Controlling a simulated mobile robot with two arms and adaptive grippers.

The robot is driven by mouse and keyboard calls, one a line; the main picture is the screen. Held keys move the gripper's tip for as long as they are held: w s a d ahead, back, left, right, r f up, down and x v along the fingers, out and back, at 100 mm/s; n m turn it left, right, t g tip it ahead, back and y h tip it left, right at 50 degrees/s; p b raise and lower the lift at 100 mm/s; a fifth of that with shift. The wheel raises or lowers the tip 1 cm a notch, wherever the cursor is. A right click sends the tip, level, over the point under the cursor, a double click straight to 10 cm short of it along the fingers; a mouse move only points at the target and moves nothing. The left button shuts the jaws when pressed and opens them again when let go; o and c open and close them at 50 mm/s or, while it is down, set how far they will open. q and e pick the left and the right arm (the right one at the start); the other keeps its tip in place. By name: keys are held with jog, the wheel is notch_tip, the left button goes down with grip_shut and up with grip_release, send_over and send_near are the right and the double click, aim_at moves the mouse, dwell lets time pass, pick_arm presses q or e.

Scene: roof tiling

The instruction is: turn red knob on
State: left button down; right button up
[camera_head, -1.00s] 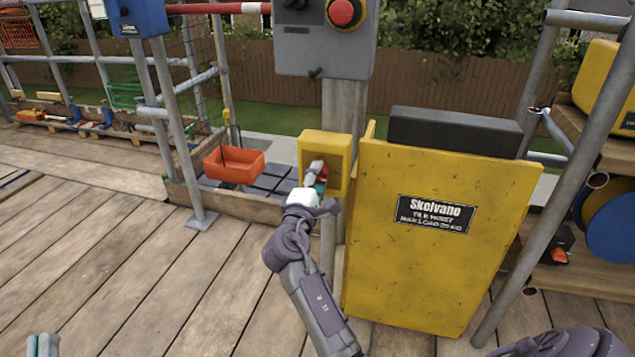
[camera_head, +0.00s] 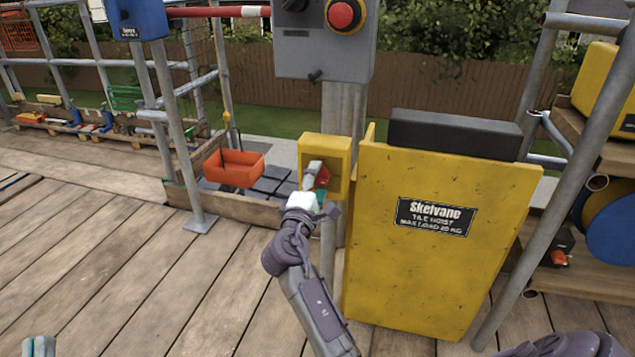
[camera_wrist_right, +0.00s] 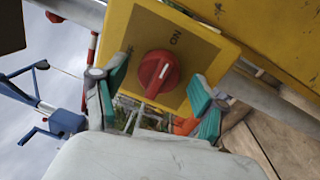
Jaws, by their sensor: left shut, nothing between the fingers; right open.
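The red knob (camera_wrist_right: 158,73) sits on the face of a yellow switch box (camera_wrist_right: 200,48), with a white line on it and "ON" lettering nearby. In the head view the knob (camera_head: 322,179) is partly hidden by my right gripper (camera_head: 317,186). That gripper is open, with its teal fingertips on either side of the knob in the right wrist view (camera_wrist_right: 160,88); I cannot tell whether they touch it. My left gripper (camera_head: 40,346) shows only at the bottom left edge, shut and empty, far from the knob.
A yellow hoist panel (camera_head: 430,270) stands just right of the box. A grey control box (camera_head: 325,50) with a red button (camera_head: 342,14) is above. An orange bin (camera_head: 234,167) is to the left. The plank floor (camera_head: 130,270) at left is clear.

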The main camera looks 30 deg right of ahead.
jog(key=v, duration=0.7)
jog(key=shift+s+a, duration=0.1)
jog(key=shift+a, duration=0.05)
